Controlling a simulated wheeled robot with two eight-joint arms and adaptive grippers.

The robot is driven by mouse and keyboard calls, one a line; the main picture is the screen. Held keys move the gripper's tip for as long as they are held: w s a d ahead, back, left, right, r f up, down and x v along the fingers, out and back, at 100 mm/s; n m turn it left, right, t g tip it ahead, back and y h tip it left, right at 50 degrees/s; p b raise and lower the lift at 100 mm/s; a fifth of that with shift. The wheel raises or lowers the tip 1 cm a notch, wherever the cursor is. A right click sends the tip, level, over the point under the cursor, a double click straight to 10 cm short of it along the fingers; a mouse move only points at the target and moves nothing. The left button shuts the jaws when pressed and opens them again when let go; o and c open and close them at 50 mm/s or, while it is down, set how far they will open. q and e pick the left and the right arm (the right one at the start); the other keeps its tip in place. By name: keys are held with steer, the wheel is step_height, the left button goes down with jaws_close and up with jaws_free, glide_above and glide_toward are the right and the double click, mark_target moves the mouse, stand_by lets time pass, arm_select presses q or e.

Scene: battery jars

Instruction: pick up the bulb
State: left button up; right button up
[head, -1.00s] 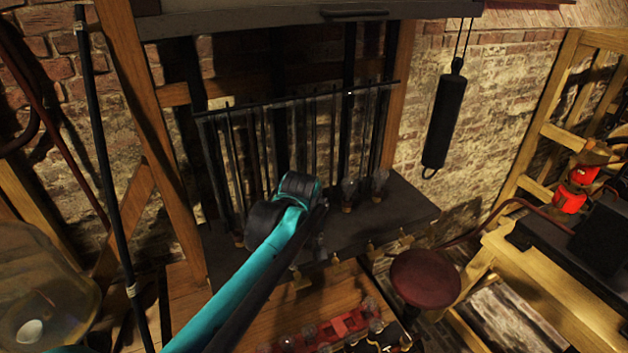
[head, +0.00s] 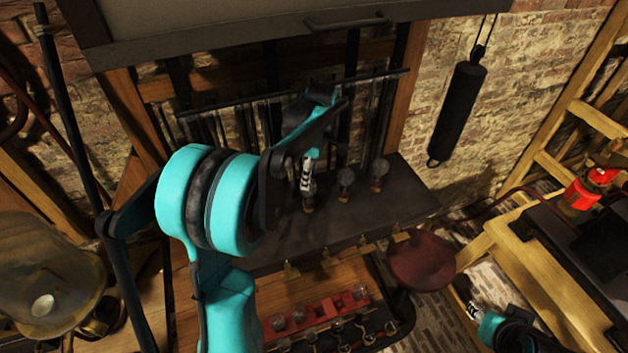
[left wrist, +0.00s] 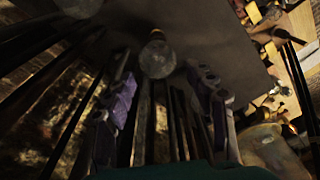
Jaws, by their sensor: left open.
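Several clear bulbs with brass bases are in view. Three stand on the dark shelf: a left bulb (head: 310,195) close under my left gripper (head: 307,174), a middle bulb (head: 346,180) and a right bulb (head: 379,171). My left gripper is open and empty. In the left wrist view, one bulb (left wrist: 157,58) shows in the gap between the purple-padded fingers of my left gripper (left wrist: 160,85). I cannot tell whether a finger touches it. Another bulb (left wrist: 78,6) is at that view's top edge. My right gripper (head: 476,310) is low at the right, partly seen; its jaws are unclear.
Thin dark rods hang from a rail (head: 290,92) behind the shelf (head: 410,200). A red rack (head: 322,311) with bulbs is on the wooden surface below. A round dark-red stool (head: 421,262) stands right of it. A black cylinder (head: 456,112) hangs at the right.

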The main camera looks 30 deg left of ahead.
mark_target(309, 192)
arm_select(q)
steer(key=f, duration=0.4)
steer(key=f+p, duration=0.1)
steer(key=f, duration=0.1)
steer(key=shift+w+a+f, duration=0.15)
steer(key=shift+a+f, duration=0.2)
steer(key=shift+f, duration=0.05)
steer(key=shift+s+f, duration=0.15)
steer(key=shift+s, duration=0.05)
steer(key=c, duration=0.7)
